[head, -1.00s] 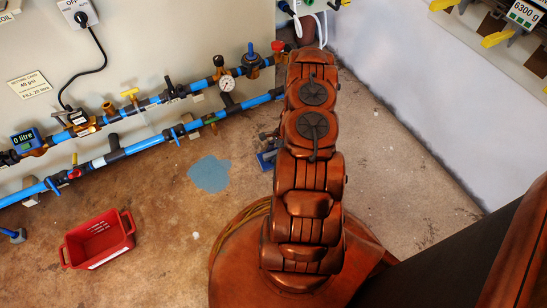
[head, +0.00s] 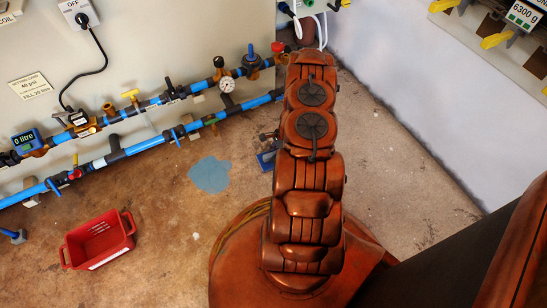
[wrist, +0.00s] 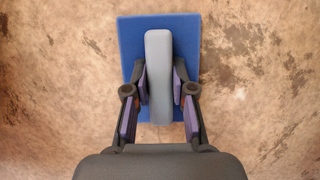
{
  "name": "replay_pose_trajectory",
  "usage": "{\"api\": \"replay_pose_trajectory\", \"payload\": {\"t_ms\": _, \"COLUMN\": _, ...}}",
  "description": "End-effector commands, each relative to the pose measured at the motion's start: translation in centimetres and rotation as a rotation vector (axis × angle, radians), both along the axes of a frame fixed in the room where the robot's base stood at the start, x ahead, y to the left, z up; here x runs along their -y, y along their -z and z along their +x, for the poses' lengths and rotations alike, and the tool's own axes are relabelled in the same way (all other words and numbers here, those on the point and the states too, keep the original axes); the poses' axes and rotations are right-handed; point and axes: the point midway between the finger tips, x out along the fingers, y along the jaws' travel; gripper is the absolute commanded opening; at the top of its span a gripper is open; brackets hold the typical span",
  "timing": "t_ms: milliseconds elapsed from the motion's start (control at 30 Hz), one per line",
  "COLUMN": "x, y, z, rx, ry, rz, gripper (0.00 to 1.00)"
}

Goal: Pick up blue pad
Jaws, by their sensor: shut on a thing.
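The blue pad (wrist: 188,35) is a flat blue rectangle with a long grey handle (wrist: 158,50) along its middle, seen in the wrist view. My gripper (wrist: 159,82) is shut on this grey handle, one finger on each side. The pad lies beyond and around the fingertips. In the head view a small part of the blue pad (head: 267,160) shows at the left side of my arm, which hides the rest. I cannot tell whether the pad touches the floor or is slightly above it.
A light blue patch (head: 209,174) is on the brown floor left of my arm. A red bin (head: 98,240) stands at the lower left. Blue pipes (head: 140,147) with valves run along the wall panel. Floor between bin and patch is mostly clear.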

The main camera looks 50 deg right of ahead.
Motion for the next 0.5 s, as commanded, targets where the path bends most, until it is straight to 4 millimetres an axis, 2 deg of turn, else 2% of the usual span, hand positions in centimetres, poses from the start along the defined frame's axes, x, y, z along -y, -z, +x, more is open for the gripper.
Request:
{"api": "replay_pose_trajectory", "payload": {"t_ms": 333, "x": 0.1, "y": 0.0, "z": -0.1, "rx": -0.002, "ry": 0.002, "rz": -0.002, "gripper": 0.00}}
{"api": "replay_pose_trajectory", "payload": {"t_ms": 500, "x": 0.0, "y": -2.6, "z": 0.0, "rx": -0.001, "ry": 0.000, "rz": -0.002, "gripper": 0.00}}
